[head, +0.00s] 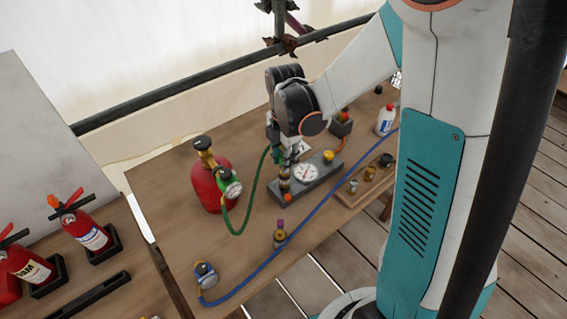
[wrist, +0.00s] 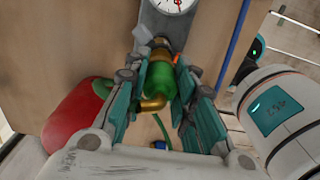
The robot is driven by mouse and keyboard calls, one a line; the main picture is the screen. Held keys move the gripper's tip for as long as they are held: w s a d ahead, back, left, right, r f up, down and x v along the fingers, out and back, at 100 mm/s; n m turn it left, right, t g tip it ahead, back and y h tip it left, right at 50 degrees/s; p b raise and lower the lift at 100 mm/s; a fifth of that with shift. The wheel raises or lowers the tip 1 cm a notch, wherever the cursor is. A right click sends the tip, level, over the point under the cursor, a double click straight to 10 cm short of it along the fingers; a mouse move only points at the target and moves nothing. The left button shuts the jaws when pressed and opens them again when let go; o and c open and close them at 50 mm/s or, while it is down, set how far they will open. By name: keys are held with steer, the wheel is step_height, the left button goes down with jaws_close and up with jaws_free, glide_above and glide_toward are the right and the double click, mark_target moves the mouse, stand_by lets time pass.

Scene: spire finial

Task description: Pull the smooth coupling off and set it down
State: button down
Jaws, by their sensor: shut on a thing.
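My gripper (head: 284,168) reaches down over the grey gauge block (head: 318,182) on the wooden table. In the wrist view its fingers (wrist: 160,74) are shut around a green, smooth-sided coupling (wrist: 160,79) with a brass elbow (wrist: 152,104) at its near end. A green hose (head: 241,226) runs from the coupling area to the red cylinder. The coupling's far end lines up with a brass fitting on the block; I cannot tell whether they are still joined. In the head view the fingers mostly hide the coupling.
The red cylinder (head: 209,184) with its regulator stands left of my gripper. A blue hose (head: 285,246) crosses the table. A small fitting (head: 280,236) with a purple top stands in front, and a tray (head: 353,190) of fittings lies right.

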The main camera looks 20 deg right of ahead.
steer(key=shift+r+p, duration=0.95)
steer(key=shift+r, duration=0.7)
